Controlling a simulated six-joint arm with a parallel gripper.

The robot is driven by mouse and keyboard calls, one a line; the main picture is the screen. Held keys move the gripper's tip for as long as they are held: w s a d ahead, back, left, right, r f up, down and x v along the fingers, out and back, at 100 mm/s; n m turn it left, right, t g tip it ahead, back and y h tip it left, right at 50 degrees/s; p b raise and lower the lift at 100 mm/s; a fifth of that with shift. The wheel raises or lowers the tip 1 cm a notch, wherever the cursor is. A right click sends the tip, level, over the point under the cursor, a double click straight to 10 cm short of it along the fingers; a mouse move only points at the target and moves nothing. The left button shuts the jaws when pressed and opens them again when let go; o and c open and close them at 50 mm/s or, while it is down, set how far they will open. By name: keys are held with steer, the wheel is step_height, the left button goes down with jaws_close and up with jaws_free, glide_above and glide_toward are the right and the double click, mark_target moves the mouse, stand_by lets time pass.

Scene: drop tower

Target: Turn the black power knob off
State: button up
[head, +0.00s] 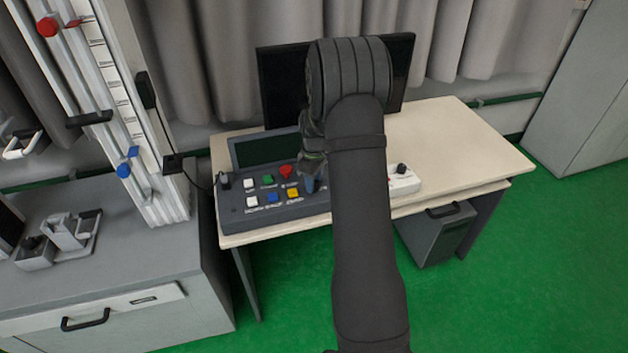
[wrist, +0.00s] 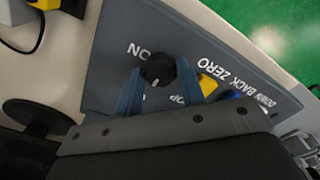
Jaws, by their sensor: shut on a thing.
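The black power knob (wrist: 159,68) sits on the grey control panel (wrist: 108,70), beside the white "ON" lettering. My gripper (wrist: 160,74) has one blue finger on each side of the knob and is shut on it. A small light mark shows on the knob's lower part in the wrist view. In the head view my gripper (head: 309,183) is at the right part of the control panel (head: 262,224), and my arm and gripper hide the knob there.
A yellow button (head: 293,193) and a red button (head: 286,172) lie just left of my gripper. Another black knob (head: 225,182) is at the panel's left end. A white box (head: 405,184) stands to the right. A monitor (head: 278,85) is behind. The table's right side (head: 460,140) is clear.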

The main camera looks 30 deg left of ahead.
stand_by(0.4)
steer(key=o, duration=1)
step_height(320, 180, up, 18)
steer(key=shift+f, duration=0.25)
step_height(320, 180, down, 18)
steer(key=shift+r, duration=0.25)
stand_by(0.3)
steer(key=shift+r, duration=0.1)
